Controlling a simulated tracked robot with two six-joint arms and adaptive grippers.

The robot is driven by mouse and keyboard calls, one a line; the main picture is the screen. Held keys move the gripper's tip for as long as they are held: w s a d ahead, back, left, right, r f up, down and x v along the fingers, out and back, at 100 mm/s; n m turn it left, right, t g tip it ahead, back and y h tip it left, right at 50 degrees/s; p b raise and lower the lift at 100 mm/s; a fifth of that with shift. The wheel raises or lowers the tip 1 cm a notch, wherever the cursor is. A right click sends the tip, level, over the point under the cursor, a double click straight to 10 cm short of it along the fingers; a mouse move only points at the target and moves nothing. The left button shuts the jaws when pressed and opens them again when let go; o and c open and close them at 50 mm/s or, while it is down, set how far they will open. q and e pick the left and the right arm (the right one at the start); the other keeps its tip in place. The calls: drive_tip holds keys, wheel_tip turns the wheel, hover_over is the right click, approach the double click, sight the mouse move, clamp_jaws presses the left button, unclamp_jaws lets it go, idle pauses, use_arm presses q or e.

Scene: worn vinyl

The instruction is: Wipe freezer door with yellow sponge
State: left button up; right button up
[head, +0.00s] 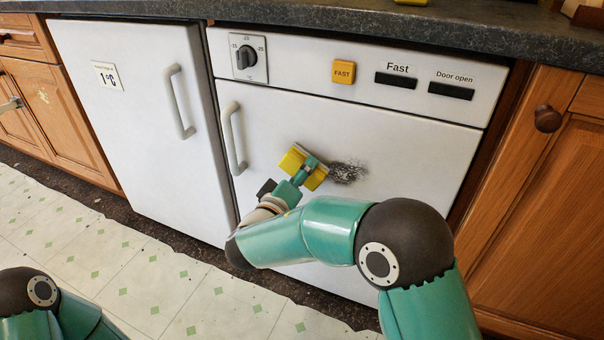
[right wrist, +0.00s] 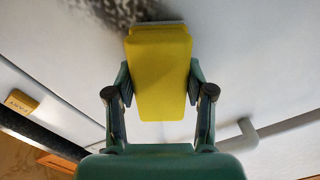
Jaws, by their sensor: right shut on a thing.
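The freezer door (head: 400,205) is the white panel under the control strip in the middle of the head view. A dark smudge (head: 348,172) lies on it, right of the sponge, and also shows at the top of the right wrist view (right wrist: 115,10). My right gripper (head: 303,170) is shut on the yellow sponge (right wrist: 160,80), held between its two fingers. The sponge is at the door's surface beside the smudge; a pale layer shows at its door-side end. Firm contact is hard to tell. My left arm shows at the lower left of the head view, its gripper out of frame.
The freezer's handle (head: 232,138) stands out left of the sponge. Above are a dial (head: 246,57), a yellow FAST button (head: 342,72) and two dark displays. A white fridge (head: 135,130) stands left, wooden cabinets (head: 550,200) right, and a dark countertop (head: 400,25) overhangs.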

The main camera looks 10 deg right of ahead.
sight(385, 182)
drive_tip(key=shift+w+d, duration=0.1)
drive_tip(key=shift+w, duration=0.05)
drive_tip(key=shift+d, duration=0.1)
drive_tip(key=shift+s+d, duration=0.4)
drive_tip(key=shift+d, duration=0.15)
drive_tip(key=shift+s+d, duration=0.65)
drive_tip(key=shift+d, duration=0.2)
drive_tip(key=shift+s+d, duration=0.6)
drive_tip(key=shift+d, duration=0.25)
drive_tip(key=shift+s+d, duration=0.55)
drive_tip(key=shift+d, duration=0.25)
drive_tip(key=shift+s+d, duration=0.5)
drive_tip(key=shift+d, duration=0.35)
drive_tip(key=shift+s+d, duration=0.55)
drive_tip(key=shift+d, duration=0.25)
drive_tip(key=shift+d, duration=0.1)
drive_tip(key=shift+s+d, duration=0.8)
drive_tip(key=shift+d, duration=0.35)
drive_tip(key=shift+s+d, duration=0.8)
drive_tip(key=shift+d, duration=0.3)
drive_tip(key=shift+w+a, duration=0.1)
